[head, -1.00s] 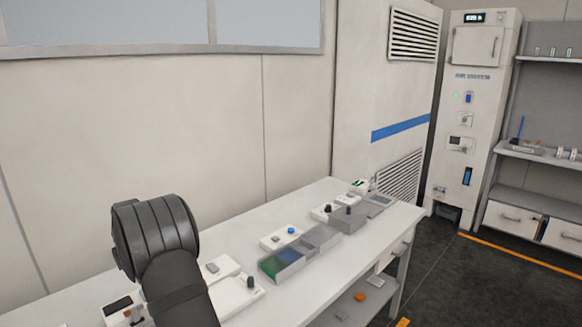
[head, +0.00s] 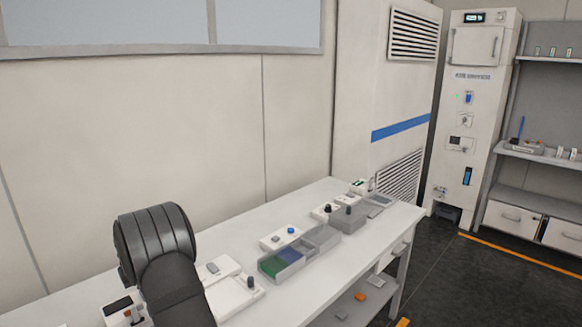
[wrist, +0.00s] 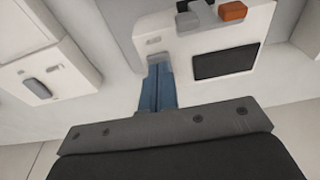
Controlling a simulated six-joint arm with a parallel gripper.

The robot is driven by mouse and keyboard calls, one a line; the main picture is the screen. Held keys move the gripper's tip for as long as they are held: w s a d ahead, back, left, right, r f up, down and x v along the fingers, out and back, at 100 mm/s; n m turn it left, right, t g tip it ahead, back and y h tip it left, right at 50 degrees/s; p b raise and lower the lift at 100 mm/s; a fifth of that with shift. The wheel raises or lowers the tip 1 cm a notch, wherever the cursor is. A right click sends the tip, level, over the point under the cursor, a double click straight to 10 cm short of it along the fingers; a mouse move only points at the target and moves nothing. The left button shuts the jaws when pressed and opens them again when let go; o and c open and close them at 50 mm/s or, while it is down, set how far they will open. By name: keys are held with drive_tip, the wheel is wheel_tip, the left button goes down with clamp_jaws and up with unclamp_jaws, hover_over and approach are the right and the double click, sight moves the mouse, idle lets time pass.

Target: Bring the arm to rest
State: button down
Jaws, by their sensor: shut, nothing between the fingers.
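My arm shows at the lower left of the head view as a dark, rounded link above the white table (head: 330,235); its gripper end is hidden there. In the wrist view my gripper (wrist: 158,72) points away from the camera, its blue fingers together with nothing between them. The fingertips appear in front of a white panel device (wrist: 215,45) with a dark screen, an orange block and dark knobs; I cannot tell whether they touch it. Another white device with a grey switch (wrist: 35,85) lies to the left in the wrist view.
The table holds a grey divided tray (head: 268,268) with green and blue compartments, a white box with a blue knob (head: 277,242), and a white box with a black knob (head: 236,298). A tall white cabinet (head: 465,120) and shelves (head: 540,150) stand at the right. A wall is behind.

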idle(0.4)
drive_tip(key=d+r+m+y, duration=0.1)
drive_tip(key=d+r+m, duration=0.2)
drive_tip(key=r+m, duration=1)
drive_tip(key=shift+w+d+r+g, duration=0.15)
drive_tip(key=shift+w+r+g, duration=0.25)
drive_tip(key=shift+r, duration=0.05)
idle(0.9)
drive_tip(key=shift+y, duration=0.3)
drive_tip(key=a+f+n, duration=0.1)
drive_tip(key=n, duration=0.3)
drive_tip(key=a+f+n+h, duration=0.1)
drive_tip(key=f+n, duration=0.1)
drive_tip(key=n, duration=0.1)
drive_tip(key=a+f+n, duration=0.1)
drive_tip(key=f+n, duration=0.1)
drive_tip(key=n, duration=0.2)
drive_tip(key=shift+s+n+t, duration=0.3)
drive_tip(key=shift+s+t, duration=0.05)
drive_tip(key=shift+t, duration=0.05)
drive_tip(key=shift+f, duration=0.1)
